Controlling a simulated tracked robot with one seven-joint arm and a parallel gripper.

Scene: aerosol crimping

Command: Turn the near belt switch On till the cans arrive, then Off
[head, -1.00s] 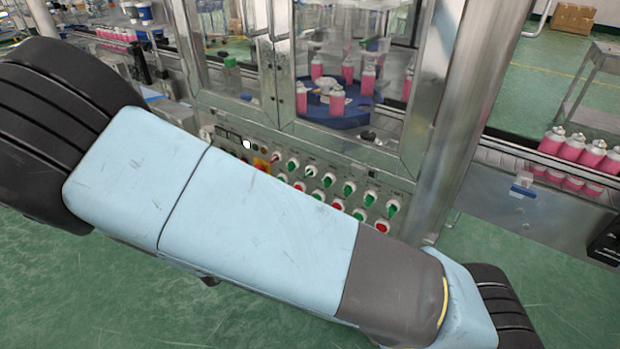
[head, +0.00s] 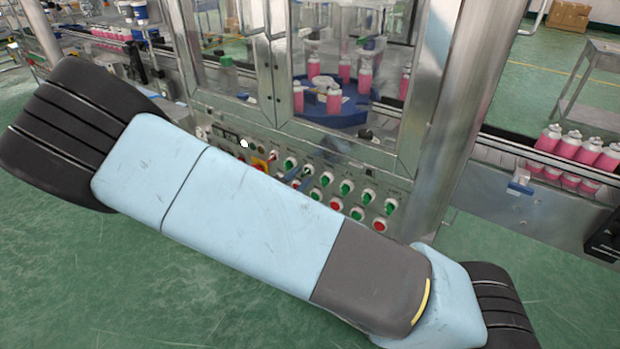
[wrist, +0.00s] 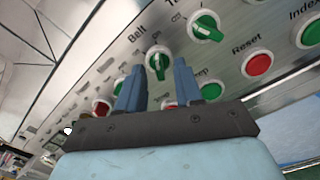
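The green belt switch (wrist: 158,57) is a rotary knob on a white ring, beside the word "Belt" on the panel. My gripper (wrist: 160,72) has its two blue fingers apart, one on each side of this knob in the wrist view. A gap seems to show on both sides; I cannot tell whether either finger touches. Pink cans (head: 578,150) stand in a group on the conveyor at the right in the head view. In the head view my arm covers part of the panel.
Another green knob (wrist: 205,26), a red Reset button (wrist: 257,64) and more buttons crowd the panel around my fingers. A glass-doored machine above holds several pink cans on a blue turntable (head: 336,118). A metal post (head: 450,110) stands right of the panel.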

